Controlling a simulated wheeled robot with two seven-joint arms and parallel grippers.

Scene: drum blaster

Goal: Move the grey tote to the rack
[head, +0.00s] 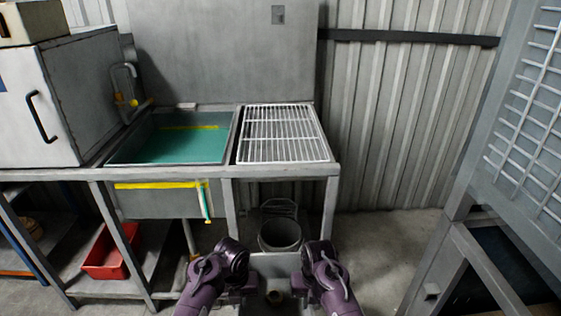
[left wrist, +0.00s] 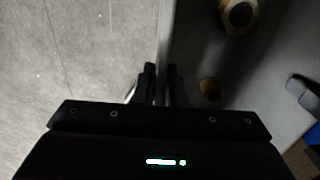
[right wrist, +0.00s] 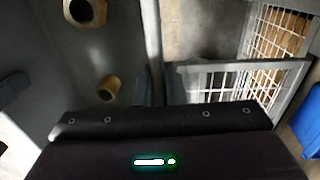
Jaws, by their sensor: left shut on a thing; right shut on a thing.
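The grey tote (head: 272,263) is at the bottom middle of the head view, between my two grippers, in front of the bench. Brass nut-like parts lie inside it, one (left wrist: 238,14) clear in the left wrist view and another (right wrist: 108,87) in the right wrist view. My left gripper (head: 248,288) is shut on the tote's left wall, and my right gripper (head: 302,284) is shut on its right wall. The white wire rack (head: 283,135) lies on the bench top, beyond the tote, and looks empty. The tote's underside is hidden.
A sink with green bottom (head: 185,146) is left of the rack, and a grey cabinet (head: 65,105) stands further left. A dark bucket (head: 280,235) is under the bench. A red bin (head: 110,255) is on the lower shelf. A grey frame with mesh (head: 525,120) stands at right.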

